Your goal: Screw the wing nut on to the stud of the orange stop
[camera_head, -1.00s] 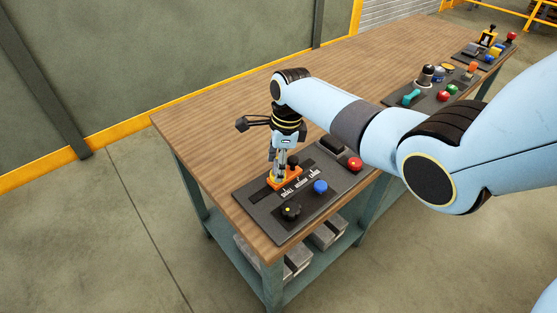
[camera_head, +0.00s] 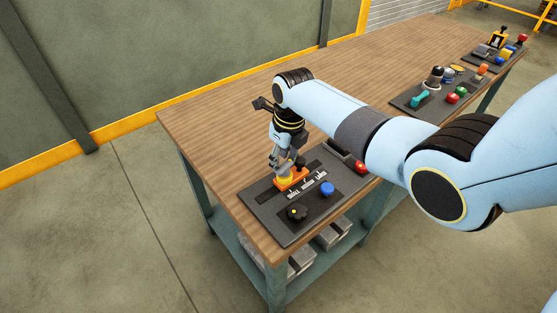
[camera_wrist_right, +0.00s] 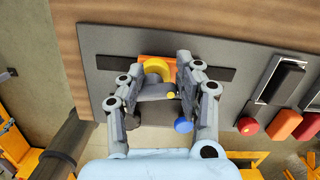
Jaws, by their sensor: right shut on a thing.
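The orange stop (camera_head: 297,180) sits on the slotted dark panel near the table's front corner. It shows partly in the right wrist view (camera_wrist_right: 144,60). A round yellow part (camera_wrist_right: 157,69), which looks like the wing nut, is over the stop; its wings and the stud are hidden. My right gripper (camera_head: 282,168) reaches down onto the stop from above. In the right wrist view its fingers (camera_wrist_right: 160,76) stand on both sides of the yellow part, shut on it. My left gripper is not in view.
The panel (camera_head: 266,222) also bears a black knob (camera_head: 297,213), a blue button (camera_head: 327,189) and a red button (camera_head: 361,167). A dark rocker (camera_wrist_right: 281,82) shows in the right wrist view. Other panels with controls stand farther along the table. The table's left part is bare.

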